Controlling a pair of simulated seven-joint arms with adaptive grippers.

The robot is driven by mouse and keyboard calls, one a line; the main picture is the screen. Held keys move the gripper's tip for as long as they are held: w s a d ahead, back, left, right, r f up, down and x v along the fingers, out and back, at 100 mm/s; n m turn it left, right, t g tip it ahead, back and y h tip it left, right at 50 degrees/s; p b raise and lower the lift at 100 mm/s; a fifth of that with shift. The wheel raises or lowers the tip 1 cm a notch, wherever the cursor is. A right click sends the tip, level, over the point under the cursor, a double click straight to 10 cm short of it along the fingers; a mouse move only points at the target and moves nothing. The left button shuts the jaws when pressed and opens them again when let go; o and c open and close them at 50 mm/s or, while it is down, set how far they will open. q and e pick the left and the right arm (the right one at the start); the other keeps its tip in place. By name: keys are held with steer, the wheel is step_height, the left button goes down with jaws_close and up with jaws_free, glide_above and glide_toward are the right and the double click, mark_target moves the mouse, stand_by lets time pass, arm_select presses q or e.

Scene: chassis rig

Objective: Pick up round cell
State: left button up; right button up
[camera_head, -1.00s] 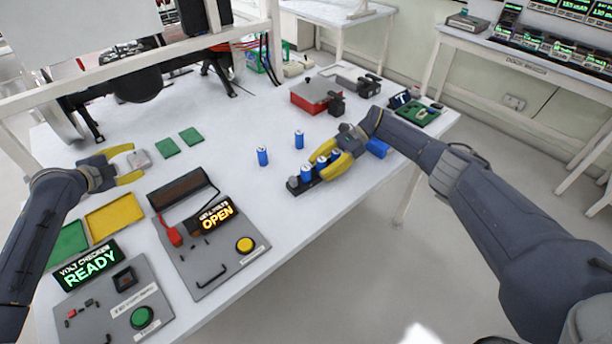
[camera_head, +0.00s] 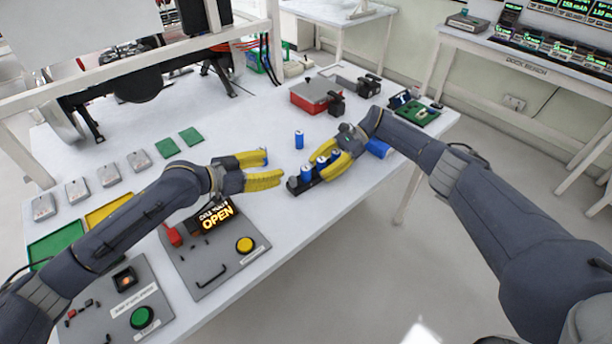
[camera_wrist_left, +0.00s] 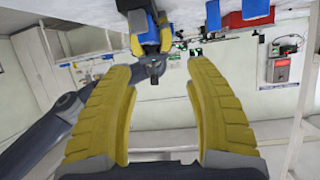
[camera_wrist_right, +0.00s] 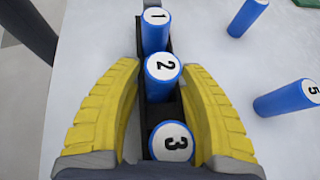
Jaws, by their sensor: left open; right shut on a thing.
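My left gripper (camera_head: 274,168) is open, with its yellow fingers pointing right, low over the table. A blue round cell (camera_head: 266,152) shows only in part behind its far finger; whether they touch is unclear. Another blue cell (camera_head: 299,139) stands upright and free. In the right wrist view two loose cells show, one marked 5 (camera_wrist_right: 289,97) and one unreadable (camera_wrist_right: 247,17). My right gripper (camera_wrist_right: 160,68) is shut on the black holder (camera_wrist_right: 158,115), which carries cells marked 1 (camera_wrist_right: 154,32), 2 (camera_wrist_right: 163,67) and 3 (camera_wrist_right: 171,142). Blue also shows in the left wrist view (camera_wrist_left: 256,10).
A red box (camera_head: 315,94) and black clamps stand at the back. A blue item (camera_head: 378,149) lies beside my right gripper. Grey blocks (camera_head: 77,190), green squares (camera_head: 190,136), trays (camera_head: 56,243) and a control panel reading OPEN (camera_head: 217,216) fill the left side.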

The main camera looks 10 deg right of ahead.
mark_target(303, 169)
arm_select(q)
steer(key=shift+n, duration=0.3)
steer(key=shift+s+d+f+x, duration=0.1)
steer(key=shift+s+f+x, duration=0.2)
steer(key=shift+x, duration=1.8)
steer(key=shift+s+d+f+x, duration=0.1)
steer(key=shift+s+x, duration=0.3)
steer(key=shift+x, duration=1.7)
steer(key=shift+s+d+f+x, duration=0.1)
steer(key=shift+s+f+x, duration=0.2)
steer(key=shift+x, duration=1.8)
steer(key=shift+r, duration=0.1)
steer(key=shift+c, duration=0.3)
jaws_close()
